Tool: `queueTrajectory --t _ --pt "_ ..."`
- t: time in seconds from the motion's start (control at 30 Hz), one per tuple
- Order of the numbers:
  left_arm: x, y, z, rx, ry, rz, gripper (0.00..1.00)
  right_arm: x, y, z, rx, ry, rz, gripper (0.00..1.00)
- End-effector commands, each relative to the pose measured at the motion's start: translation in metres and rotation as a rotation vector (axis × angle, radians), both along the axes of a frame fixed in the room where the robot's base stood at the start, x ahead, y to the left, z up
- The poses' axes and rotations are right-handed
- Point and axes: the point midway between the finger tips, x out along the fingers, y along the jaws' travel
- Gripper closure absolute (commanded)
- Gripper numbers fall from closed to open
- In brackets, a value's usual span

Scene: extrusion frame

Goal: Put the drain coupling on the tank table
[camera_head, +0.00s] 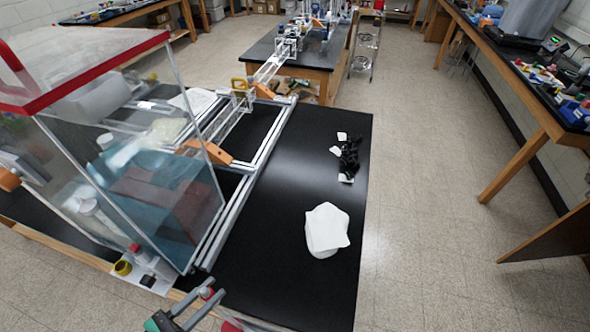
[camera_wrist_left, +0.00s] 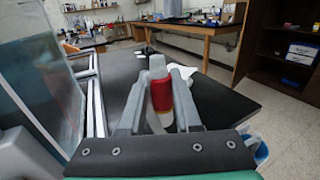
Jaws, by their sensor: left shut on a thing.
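My left gripper (camera_head: 206,303) is low in the head view, at the front edge of the black tank table (camera_head: 290,255). In the left wrist view its two grey fingers (camera_wrist_left: 160,105) are shut on a red cylindrical piece with a grey rounded end (camera_wrist_left: 160,95), which looks like the drain coupling. The coupling points forward, away from the wrist, with the table top behind it. In the head view the held piece is small and partly hidden by the fingers. I cannot tell its height above the table. My right gripper is not in view.
A clear tank with a red rim (camera_head: 95,70) stands at the left, beside a metal extrusion frame (camera_head: 262,165). A white cloth (camera_head: 326,230) and a black-and-white bundle (camera_head: 347,158) lie on the right. The table's middle is clear. Small fittings (camera_head: 135,262) sit by the tank's front corner.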

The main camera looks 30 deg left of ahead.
Motion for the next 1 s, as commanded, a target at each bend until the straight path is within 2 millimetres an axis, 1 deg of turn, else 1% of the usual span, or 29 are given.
queueTrajectory --t 0.3,0.37,0.43,0.57,0.77,0.8,0.83,0.9,1.0 --pt "0.001 0.000 -0.001 0.001 0.000 -0.001 1.00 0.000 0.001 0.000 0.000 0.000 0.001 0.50" --pt "0.005 -0.001 -0.002 0.001 0.000 -0.003 1.00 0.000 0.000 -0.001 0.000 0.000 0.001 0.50" --pt "0.013 -0.003 -0.006 0.000 0.001 -0.007 1.00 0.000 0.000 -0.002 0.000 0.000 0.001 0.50" --pt "0.040 -0.006 -0.019 0.002 0.000 -0.013 1.00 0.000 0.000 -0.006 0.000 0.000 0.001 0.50" --pt "0.096 -0.012 -0.045 0.003 -0.001 -0.011 1.00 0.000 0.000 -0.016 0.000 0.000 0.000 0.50" --pt "0.103 -0.011 -0.060 -0.001 0.001 -0.007 1.00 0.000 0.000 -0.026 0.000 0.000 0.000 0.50" --pt "0.108 -0.012 -0.067 -0.001 0.001 -0.005 1.00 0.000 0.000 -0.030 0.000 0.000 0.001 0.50" --pt "0.119 -0.012 -0.080 0.000 0.000 -0.004 1.00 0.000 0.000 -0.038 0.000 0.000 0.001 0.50" --pt "0.129 -0.012 -0.089 0.001 0.000 -0.002 1.00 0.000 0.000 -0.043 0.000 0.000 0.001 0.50"
